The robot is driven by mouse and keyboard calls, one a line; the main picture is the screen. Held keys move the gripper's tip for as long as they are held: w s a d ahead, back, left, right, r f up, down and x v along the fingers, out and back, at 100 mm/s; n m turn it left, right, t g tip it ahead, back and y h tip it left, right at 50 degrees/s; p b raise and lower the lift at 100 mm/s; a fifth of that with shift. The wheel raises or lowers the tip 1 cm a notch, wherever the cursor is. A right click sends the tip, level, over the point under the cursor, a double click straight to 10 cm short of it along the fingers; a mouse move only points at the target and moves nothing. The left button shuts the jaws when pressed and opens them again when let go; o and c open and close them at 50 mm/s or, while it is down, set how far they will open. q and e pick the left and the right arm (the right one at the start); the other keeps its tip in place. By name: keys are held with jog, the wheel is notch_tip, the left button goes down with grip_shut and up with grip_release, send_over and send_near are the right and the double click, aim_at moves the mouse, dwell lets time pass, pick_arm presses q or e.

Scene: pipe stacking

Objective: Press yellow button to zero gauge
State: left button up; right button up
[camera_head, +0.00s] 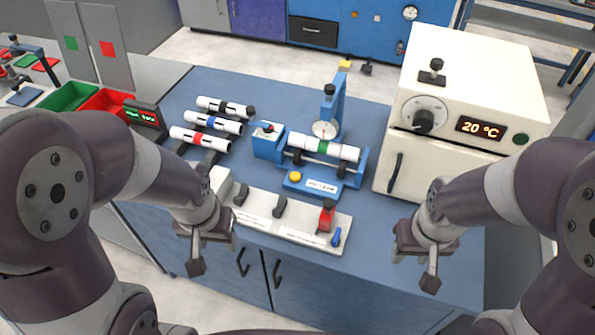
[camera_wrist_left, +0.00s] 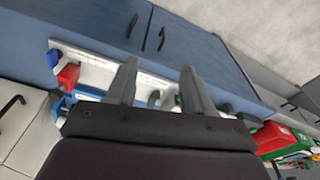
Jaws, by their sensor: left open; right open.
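The yellow button (camera_head: 295,176) is a small round cap on the blue base of the gauge fixture (camera_head: 313,184). A pipe with a green band (camera_head: 323,147) lies across the fixture, below the round dial gauge (camera_head: 325,128). My left gripper (camera_head: 204,262) hangs in front of the table's front edge, left of the button and apart from it. Its two spread fingers show empty in the left wrist view (camera_wrist_left: 160,85). My right gripper (camera_head: 424,270) is open and empty in front of the oven, right of the button. The button cannot be made out in the left wrist view.
A white tool rack (camera_head: 262,222) with a red tool (camera_head: 326,216) and a blue one (camera_head: 337,237) lies along the front edge. Several banded pipes (camera_head: 212,123) rest at left near a small display (camera_head: 143,115). A white oven (camera_head: 460,110) reading 20 °C stands at right.

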dwell(0.3)
pick_arm(q)
grip_shut()
dwell(1.6)
